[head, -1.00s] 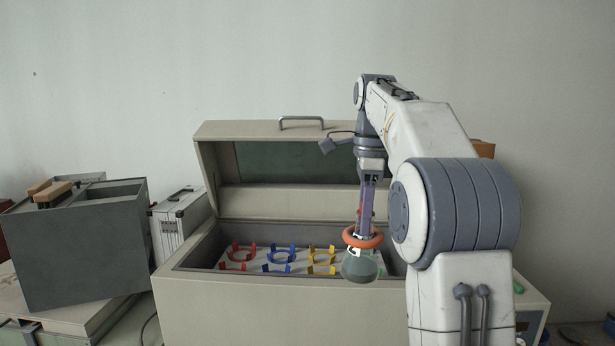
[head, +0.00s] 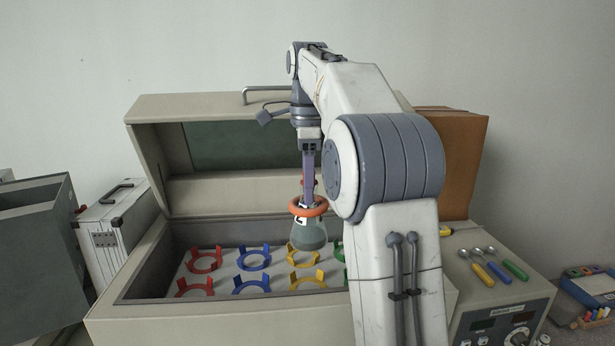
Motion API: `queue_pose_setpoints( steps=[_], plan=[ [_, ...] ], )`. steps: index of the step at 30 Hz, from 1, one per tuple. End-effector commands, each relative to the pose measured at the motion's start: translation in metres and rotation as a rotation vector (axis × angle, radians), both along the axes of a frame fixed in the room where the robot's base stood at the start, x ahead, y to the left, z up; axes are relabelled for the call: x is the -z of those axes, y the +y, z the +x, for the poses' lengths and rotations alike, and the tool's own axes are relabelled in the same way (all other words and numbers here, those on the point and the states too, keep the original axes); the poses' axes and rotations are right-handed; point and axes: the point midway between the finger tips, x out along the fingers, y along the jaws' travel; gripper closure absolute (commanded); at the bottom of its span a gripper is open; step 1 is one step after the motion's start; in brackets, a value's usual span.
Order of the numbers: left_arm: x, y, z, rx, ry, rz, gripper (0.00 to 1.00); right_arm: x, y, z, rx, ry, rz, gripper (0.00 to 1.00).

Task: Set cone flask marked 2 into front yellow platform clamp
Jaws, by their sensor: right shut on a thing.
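The cone flask (head: 309,236) hangs upright below my right gripper (head: 308,190), with an orange ring (head: 308,207) around its neck. The gripper is shut on the flask at its top. Only part of the flask's marking shows and I cannot read it. The front yellow clamp (head: 308,282) is on the platform inside the open box, below the flask in the picture. The back yellow clamp (head: 301,258) is partly behind the flask. The flask appears above the platform, apart from the clamps. My left gripper is not in view.
Red clamps (head: 195,287) and blue clamps (head: 251,283) stand left of the yellow ones; a green clamp (head: 337,250) is mostly hidden by my arm. The box's front wall (head: 200,322) and raised lid (head: 190,106) bound the platform. Colored-handled spoons (head: 483,272) lie at right.

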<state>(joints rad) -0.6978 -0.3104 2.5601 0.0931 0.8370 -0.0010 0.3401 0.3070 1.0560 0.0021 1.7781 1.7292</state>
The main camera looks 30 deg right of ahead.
Motion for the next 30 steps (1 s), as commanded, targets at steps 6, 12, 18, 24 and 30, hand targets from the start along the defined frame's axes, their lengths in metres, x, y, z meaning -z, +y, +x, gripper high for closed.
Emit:
queue_pose_setpoints(
  steps=[6,12,18,24,30],
  plan=[
    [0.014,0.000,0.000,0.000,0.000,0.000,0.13,0.029,-0.001,-0.001,0.001,-0.001,0.000,1.00],
    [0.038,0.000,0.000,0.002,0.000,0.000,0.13,0.054,-0.002,-0.002,0.003,-0.002,0.000,1.00],
    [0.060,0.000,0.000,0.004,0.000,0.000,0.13,0.074,-0.003,-0.002,0.004,-0.003,-0.001,1.00],
    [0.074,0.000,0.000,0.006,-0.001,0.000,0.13,0.088,-0.003,-0.002,0.004,-0.003,-0.001,1.00],
    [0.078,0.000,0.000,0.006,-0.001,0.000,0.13,0.095,-0.003,-0.002,0.004,-0.002,0.000,1.00]
  ],
)
